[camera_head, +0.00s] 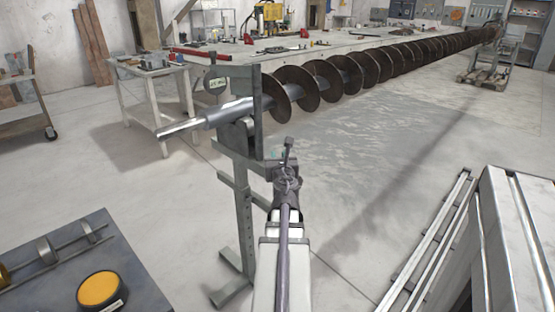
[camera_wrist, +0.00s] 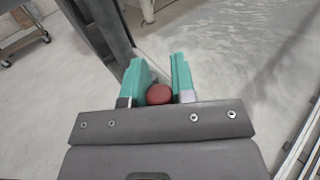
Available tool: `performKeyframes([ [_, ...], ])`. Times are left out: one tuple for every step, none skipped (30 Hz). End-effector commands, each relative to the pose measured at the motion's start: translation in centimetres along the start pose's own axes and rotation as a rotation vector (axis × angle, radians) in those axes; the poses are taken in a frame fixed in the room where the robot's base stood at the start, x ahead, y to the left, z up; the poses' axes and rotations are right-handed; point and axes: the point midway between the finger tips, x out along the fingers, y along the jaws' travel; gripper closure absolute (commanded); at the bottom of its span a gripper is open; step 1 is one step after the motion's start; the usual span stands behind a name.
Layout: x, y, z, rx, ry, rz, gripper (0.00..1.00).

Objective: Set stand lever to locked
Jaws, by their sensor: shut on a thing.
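The stand (camera_head: 244,205) is a grey steel post on flat feet and carries the auger's pale shaft end (camera_head: 215,115) at its top. The stand lever shows as a red round knob (camera_wrist: 159,94) between my teal fingers in the wrist view. My gripper (camera_wrist: 159,72) is shut on this knob, with one finger on each side. In the head view my gripper (camera_head: 279,156) is at the right side of the stand, below the shaft. There my arm hides most of the lever, and I cannot tell its angle.
The long auger (camera_head: 370,68) runs back to the right from the stand. A small white table (camera_head: 152,100) stands behind left. A dark bench (camera_head: 75,265) with an orange-topped tin is at front left. A pale cabinet (camera_head: 520,230) is at right. Floor between is clear.

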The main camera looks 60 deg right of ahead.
Motion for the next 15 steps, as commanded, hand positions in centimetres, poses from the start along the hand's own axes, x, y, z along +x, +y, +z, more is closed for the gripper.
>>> performKeyframes([
  [0.12, 0.07, 0.01, 0.0, 0.0, 0.015, 1.0],
  [0.16, 0.2, 0.01, 0.0, 0.0, 0.026, 1.0],
  [0.19, 0.32, 0.01, 0.0, 0.0, 0.037, 1.0],
  [0.21, 0.42, 0.02, 0.0, 0.0, 0.046, 1.0],
  [0.22, 0.49, 0.02, 0.0, 0.0, 0.052, 1.0],
  [0.24, 0.56, 0.02, 0.0, 0.0, 0.058, 1.0],
  [0.25, 0.61, 0.02, 0.0, 0.0, 0.062, 1.0],
  [0.26, 0.65, 0.02, 0.0, 0.0, 0.065, 1.0],
  [0.27, 0.69, 0.02, 0.0, 0.0, 0.068, 1.0],
  [0.27, 0.71, 0.02, 0.0, 0.0, 0.07, 1.0],
  [0.27, 0.72, 0.02, 0.0, 0.0, 0.071, 1.0],
  [0.28, 0.73, 0.03, 0.0, 0.0, 0.071, 1.0],
  [0.28, 0.73, 0.03, 0.0, 0.0, 0.071, 1.0],
  [0.28, 0.73, 0.03, 0.0, 0.0, 0.071, 1.0],
  [0.28, 0.73, 0.03, 0.0, 0.0, 0.071, 1.0],
])
